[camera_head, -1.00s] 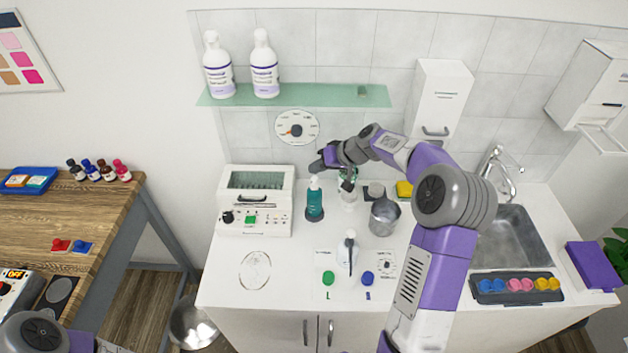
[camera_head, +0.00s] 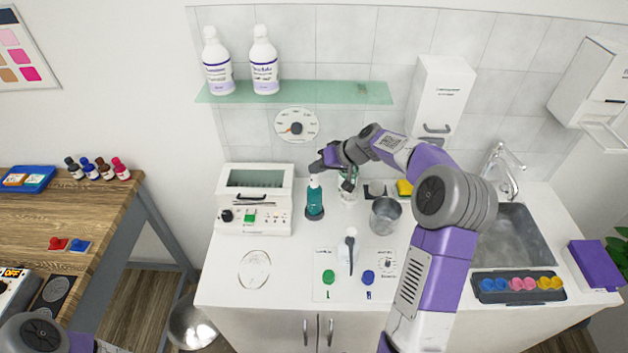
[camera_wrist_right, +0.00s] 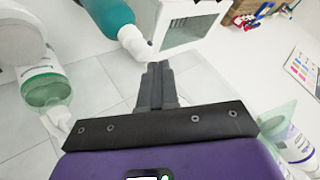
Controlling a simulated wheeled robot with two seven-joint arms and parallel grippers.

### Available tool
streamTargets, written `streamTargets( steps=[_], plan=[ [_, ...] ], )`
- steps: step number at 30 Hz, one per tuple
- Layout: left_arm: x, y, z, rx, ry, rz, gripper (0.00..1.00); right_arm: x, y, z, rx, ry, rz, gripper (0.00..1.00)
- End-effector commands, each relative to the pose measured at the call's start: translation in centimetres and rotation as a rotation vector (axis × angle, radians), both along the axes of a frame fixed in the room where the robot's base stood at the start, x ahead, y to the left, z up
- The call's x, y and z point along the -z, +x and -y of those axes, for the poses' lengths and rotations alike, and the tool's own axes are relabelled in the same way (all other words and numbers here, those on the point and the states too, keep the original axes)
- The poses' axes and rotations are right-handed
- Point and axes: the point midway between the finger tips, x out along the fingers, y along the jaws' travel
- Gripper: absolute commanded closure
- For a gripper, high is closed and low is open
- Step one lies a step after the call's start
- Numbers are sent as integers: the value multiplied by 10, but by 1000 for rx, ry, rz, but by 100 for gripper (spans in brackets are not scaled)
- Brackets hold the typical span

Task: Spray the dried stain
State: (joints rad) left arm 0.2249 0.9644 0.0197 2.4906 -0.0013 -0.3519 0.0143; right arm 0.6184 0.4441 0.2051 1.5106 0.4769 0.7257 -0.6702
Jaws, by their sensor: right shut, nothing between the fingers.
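The stain is a pale brownish ring (camera_head: 255,269) on the left front of the white counter. In the right wrist view the shut fingers (camera_wrist_right: 154,68) lie near the white nozzle of the teal bottle (camera_wrist_right: 102,14), apparently apart. The clear greenish bottle (camera_wrist_right: 46,90) is to their left. My left gripper is out of view.
A metal beaker (camera_head: 385,216) stands right of the bottles. A white item with a dark part (camera_head: 350,250) stands mid-counter near green and blue knobs (camera_head: 328,277). The oven-like device (camera_head: 254,200) is at the left, the sink (camera_head: 515,240) at the right. The counter front left is clear.

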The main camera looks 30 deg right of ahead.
Motion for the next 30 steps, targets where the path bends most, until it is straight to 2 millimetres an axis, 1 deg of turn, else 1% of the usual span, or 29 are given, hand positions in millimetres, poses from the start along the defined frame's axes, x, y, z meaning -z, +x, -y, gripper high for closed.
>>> streamTargets(
  steps=[11,30],
  plan=[
    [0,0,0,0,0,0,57,0,0,0,1,0,1,100],
    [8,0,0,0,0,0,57,7,0,0,1,0,1,100]
  ],
)
